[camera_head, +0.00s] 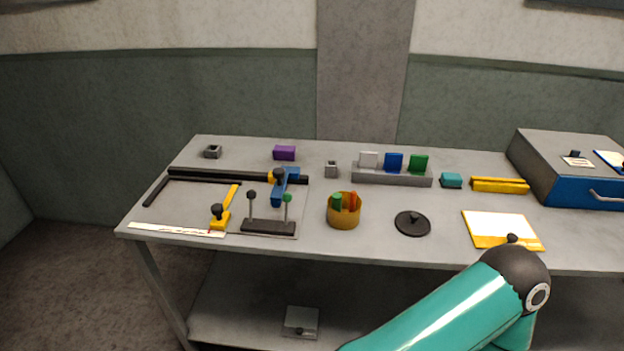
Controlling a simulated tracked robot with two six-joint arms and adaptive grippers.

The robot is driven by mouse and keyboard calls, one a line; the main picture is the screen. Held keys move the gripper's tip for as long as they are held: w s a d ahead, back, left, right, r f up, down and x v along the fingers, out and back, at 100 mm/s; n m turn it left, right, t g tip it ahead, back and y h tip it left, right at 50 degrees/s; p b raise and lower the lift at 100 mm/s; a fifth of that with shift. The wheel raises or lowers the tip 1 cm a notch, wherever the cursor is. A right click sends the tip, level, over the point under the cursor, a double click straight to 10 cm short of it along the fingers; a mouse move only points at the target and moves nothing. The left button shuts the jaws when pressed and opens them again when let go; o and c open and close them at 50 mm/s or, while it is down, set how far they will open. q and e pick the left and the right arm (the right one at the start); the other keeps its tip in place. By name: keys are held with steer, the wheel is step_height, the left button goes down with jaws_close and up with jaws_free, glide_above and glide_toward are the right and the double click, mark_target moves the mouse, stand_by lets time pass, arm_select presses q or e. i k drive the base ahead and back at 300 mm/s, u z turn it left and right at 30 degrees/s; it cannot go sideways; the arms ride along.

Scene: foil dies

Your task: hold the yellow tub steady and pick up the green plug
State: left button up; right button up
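The yellow tub (344,217) stands upright near the middle of the table. A green plug (337,203) sticks up out of its left side, and an orange-red piece (353,200) sticks up on its right side. The lower parts of both are hidden inside the tub. Neither of my grippers is in view. Only a teal arm link of mine with a dark joint shows at the lower right, in front of the table edge. Nothing is seen touching the tub.
A black knobbed lid (412,223) lies right of the tub. A dark stand (268,227) with two upright pins is on its left. Behind is a grey rack (391,177) with white, blue and green blocks. A blue-grey case (570,168) fills the right end.

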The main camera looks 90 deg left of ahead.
mark_target(337, 197)
steer(key=u, duration=0.5)
steer(key=k, duration=0.8)
steer(key=z, duration=0.85)
steer(key=i, duration=0.1)
steer(key=u, duration=2.4)
steer(key=i, duration=0.5)
steer(key=z, duration=0.1)
steer(key=k, duration=0.85)
steer(key=u, duration=0.2)
steer(key=i, duration=0.85)
steer(key=z, duration=0.05)
